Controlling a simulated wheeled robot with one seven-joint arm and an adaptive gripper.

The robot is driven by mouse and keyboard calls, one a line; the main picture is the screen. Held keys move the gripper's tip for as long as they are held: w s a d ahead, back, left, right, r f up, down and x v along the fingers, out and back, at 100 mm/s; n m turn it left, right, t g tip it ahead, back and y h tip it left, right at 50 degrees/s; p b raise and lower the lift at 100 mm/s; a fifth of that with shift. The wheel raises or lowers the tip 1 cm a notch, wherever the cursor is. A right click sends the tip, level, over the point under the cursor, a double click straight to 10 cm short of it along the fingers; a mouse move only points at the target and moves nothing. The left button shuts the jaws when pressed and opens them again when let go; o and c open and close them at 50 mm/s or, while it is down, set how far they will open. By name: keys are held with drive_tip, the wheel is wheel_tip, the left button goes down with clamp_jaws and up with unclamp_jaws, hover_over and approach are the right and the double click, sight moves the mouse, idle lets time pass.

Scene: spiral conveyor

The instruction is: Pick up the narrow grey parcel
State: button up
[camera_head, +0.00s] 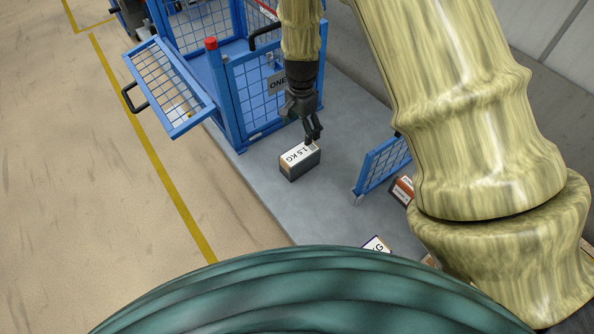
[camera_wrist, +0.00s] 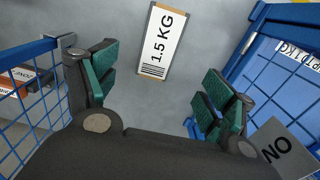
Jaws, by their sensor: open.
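The narrow grey parcel (camera_head: 300,168) stands on the grey floor in the head view, with a white "1.5 KG" label on its top and dark grey sides. In the wrist view the parcel (camera_wrist: 161,42) is seen from above, ahead of and between the fingers, with bare floor around it. My gripper (camera_head: 311,132) hangs just above the parcel's far right end in the head view. In the wrist view my gripper (camera_wrist: 158,88) is open, its green-padded fingers wide apart with nothing between them. I cannot tell the exact gap between fingertips and parcel.
A blue mesh cage (camera_head: 262,95) with an open gate (camera_head: 170,88) stands behind the parcel. A low blue mesh panel (camera_head: 382,163) is to its right. Other parcels (camera_head: 403,190) lie beyond the panel. Another labelled parcel (camera_head: 376,245) is lower right. Floor left of the parcel is clear.

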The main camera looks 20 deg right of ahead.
sight(300, 162)
wheel_tip(300, 162, down, 5)
drive_tip(key=b, duration=0.3)
drive_tip(key=shift+s+a+b, duration=0.1)
drive_tip(key=shift+s+b, duration=0.05)
drive_tip(key=shift+b, duration=0.25)
drive_tip(key=shift+f+b, duration=0.4)
drive_tip(key=shift+f, duration=0.1)
drive_tip(key=shift+s+f+p, duration=0.2)
drive_tip(key=shift+f+p, duration=0.5)
drive_tip(key=shift+f, duration=4.7)
drive_tip(key=shift+c, duration=0.5)
drive_tip(key=shift+r, duration=0.1)
clamp_jaws()
